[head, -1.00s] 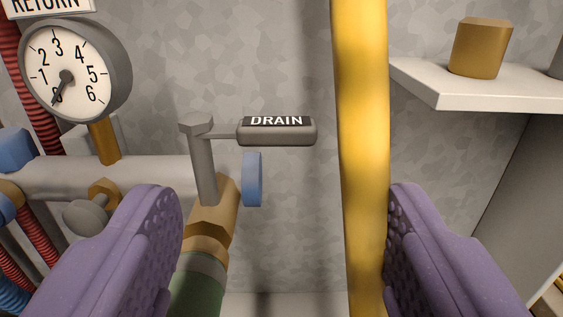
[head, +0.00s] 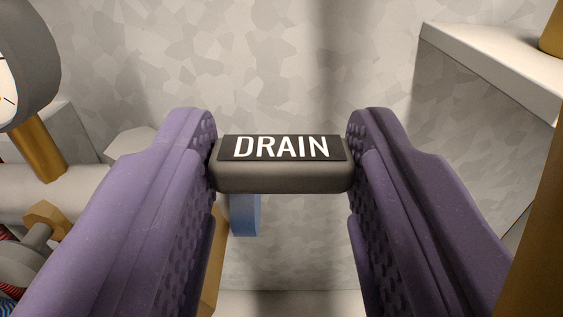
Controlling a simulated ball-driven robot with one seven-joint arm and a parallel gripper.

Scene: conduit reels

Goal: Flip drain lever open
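The drain lever's dark grey handle (head: 285,178), with its black "DRAIN" label, lies level across the middle of the head view. My gripper (head: 281,150) has one purple, studded finger at each end of the handle. Both fingertips touch it, so the gripper is shut on the handle across its length. The lever's post and most of the brass valve body are hidden behind the left finger.
A gauge (head: 28,70) on a brass stem (head: 38,148) and a pale pipe (head: 70,193) are at the left. A white shelf (head: 490,68) juts out at the upper right. A yellow-brown upright pipe (head: 540,220) stands close at the right edge. The wall behind is bare.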

